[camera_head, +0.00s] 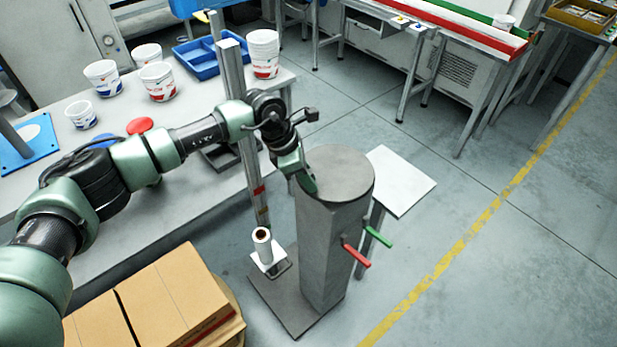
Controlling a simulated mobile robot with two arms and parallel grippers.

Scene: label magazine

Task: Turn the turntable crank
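A grey column (322,240) stands on a flat base plate, with a round dark grey top (340,170) that may be the turntable. A red handle (357,256) and a green handle (378,236) stick out from its right side; I cannot tell which, if either, is the crank. My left gripper (306,182) points down at the left rim of the round top, well above and left of the handles. I cannot tell whether it touches the rim, and its fingers are too hidden to judge. My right gripper is not in view.
A metal post (243,130) stands left of the column, and a white roll (263,246) sits by its foot. A white panel (398,181) is right of the column. The workbench (195,215) holds several tubs. Cardboard boxes (160,300) are in front. The right floor is clear.

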